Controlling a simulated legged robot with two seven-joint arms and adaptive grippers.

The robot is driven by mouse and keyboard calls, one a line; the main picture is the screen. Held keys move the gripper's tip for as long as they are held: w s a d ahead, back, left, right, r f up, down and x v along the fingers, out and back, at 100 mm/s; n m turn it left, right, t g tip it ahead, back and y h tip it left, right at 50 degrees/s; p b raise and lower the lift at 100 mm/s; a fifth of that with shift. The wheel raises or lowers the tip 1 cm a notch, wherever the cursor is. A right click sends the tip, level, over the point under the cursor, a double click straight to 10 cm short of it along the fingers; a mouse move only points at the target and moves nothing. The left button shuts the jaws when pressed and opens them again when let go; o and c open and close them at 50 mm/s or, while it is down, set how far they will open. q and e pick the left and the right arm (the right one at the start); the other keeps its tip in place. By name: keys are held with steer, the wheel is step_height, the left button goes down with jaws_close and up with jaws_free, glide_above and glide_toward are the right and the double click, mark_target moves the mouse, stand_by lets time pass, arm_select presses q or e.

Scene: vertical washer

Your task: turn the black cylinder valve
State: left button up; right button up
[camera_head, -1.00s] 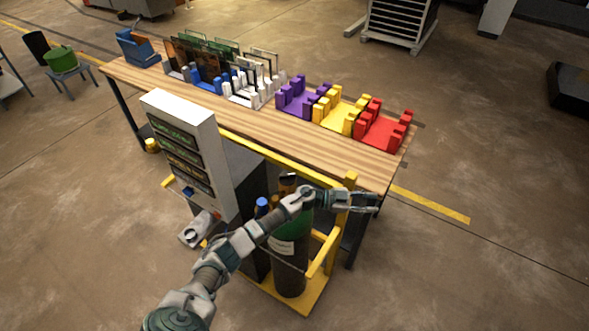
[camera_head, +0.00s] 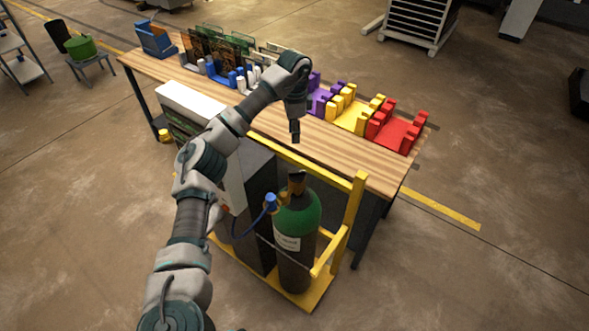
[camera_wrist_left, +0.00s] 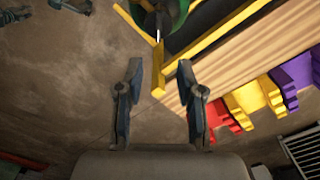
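The green-topped gas cylinder (camera_head: 297,215) stands upright in a yellow cart, with its black valve (camera_head: 297,180) on top. A blue-capped fitting and hose (camera_head: 270,203) sit at its left side. My left gripper (camera_head: 295,138) points down, above the valve in the picture and apart from it. The wrist view shows its two fingers spread with nothing between them (camera_wrist_left: 159,64). My right gripper is not identifiable in either view.
The yellow cart frame (camera_head: 355,205) has an upright post right of the cylinder. A wooden table (camera_head: 340,145) with coloured racks stands behind. A white-topped cabinet (camera_head: 190,105) is on the left, partly behind my left arm.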

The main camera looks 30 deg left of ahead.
arm_select(q)
glide_toward(295, 171)
steer(key=f+p, duration=0.1)
steer(key=f, duration=0.2)
steer(key=f+p, duration=0.1)
steer(key=f, duration=0.3)
steer(key=shift+s+a+f, duration=0.1)
steer(key=shift+a+f, duration=0.1)
steer(key=shift+f, duration=0.1)
steer(key=shift+d+f, duration=0.25)
steer(key=shift+f, duration=0.5)
steer(key=shift+d, duration=0.1)
jaws_close()
